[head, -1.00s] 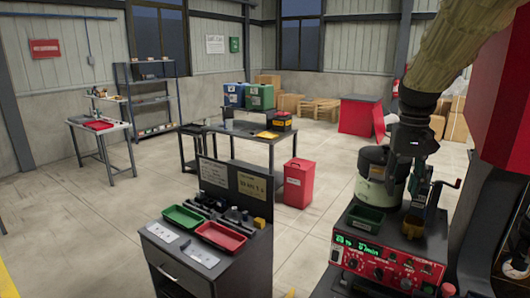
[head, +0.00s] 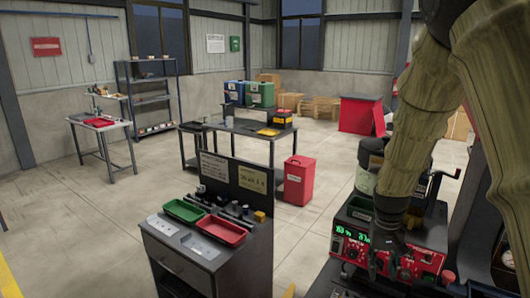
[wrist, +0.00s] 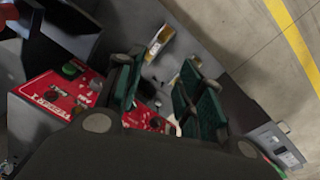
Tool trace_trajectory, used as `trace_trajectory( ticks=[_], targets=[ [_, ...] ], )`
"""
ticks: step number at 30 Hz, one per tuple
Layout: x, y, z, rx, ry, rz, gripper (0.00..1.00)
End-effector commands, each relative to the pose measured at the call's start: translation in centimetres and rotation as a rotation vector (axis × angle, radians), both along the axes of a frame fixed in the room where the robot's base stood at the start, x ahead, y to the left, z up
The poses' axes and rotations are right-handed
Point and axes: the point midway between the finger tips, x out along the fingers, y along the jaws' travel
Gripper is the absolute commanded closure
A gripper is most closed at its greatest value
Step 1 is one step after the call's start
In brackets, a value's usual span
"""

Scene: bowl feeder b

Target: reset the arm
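My gripper (head: 385,268) hangs low in front of the red control panel (head: 348,243) of the bowl feeder station, at the lower right of the head view. In the wrist view its two green-padded fingers (wrist: 158,88) stand apart with nothing seen between them, so it is open and empty. The red panel also shows in the wrist view (wrist: 55,98), beyond the fingers and to the left. My arm's sleeve comes down from the upper right and hides part of the station. The pale green feeder bowl (head: 365,180) is partly hidden behind it.
A red waste bin (head: 299,182) stands behind. Open floor (head: 300,240) lies between cabinet and station.

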Motion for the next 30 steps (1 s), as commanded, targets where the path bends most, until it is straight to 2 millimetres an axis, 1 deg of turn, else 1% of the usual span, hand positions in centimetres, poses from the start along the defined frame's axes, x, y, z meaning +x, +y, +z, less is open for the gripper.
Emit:
trace_trajectory(
  ticks=[1, 2, 3, 5, 6, 8, 9, 11, 12, 14, 15, 17, 18, 21, 23, 24, 26, 30],
  targets=[
    [-0.9, 0.2, -3.4, -0.003, 0.009, 0.007, 0.63],
    [-1.4, 0.3, -5.1, -0.005, 0.011, 0.012, 0.63],
    [-2.0, 0.4, -7.2, -0.008, 0.011, 0.018, 0.63],
    [-3.1, 0.7, -10.3, -0.012, 0.013, 0.028, 0.63],
    [-3.9, 0.9, -12.3, -0.013, 0.014, 0.035, 0.63],
    [-5.2, 1.2, -15.2, -0.015, 0.014, 0.046, 0.63],
    [-6.2, 1.4, -17.1, -0.016, 0.015, 0.053, 0.63],
    [-7.6, 1.8, -19.8, -0.017, 0.016, 0.063, 0.63],
    [-8.7, 2.1, -21.5, -0.016, 0.015, 0.069, 0.63],
    [-10.4, 2.4, -24.1, -0.015, 0.015, 0.078, 0.63],
    [-11.5, 2.7, -25.7, -0.013, 0.015, 0.084, 0.63],
    [-13.3, 3.1, -28.0, -0.010, 0.015, 0.094, 0.63],
    [-14.5, 3.4, -29.4, -0.007, 0.014, 0.100, 0.63],
    [-17.7, 4.2, -32.8, 0.002, 0.013, 0.114, 0.63],
    [-19.7, 4.7, -34.7, 0.008, 0.013, 0.121, 0.63],
    [-21.0, 5.1, -35.8, 0.012, 0.011, 0.126, 0.63],
    [-23.1, 5.6, -37.4, 0.020, 0.010, 0.133, 0.63],
    [-28.0, 6.9, -40.6, 0.042, 0.005, 0.145, 0.63]
  ],
)
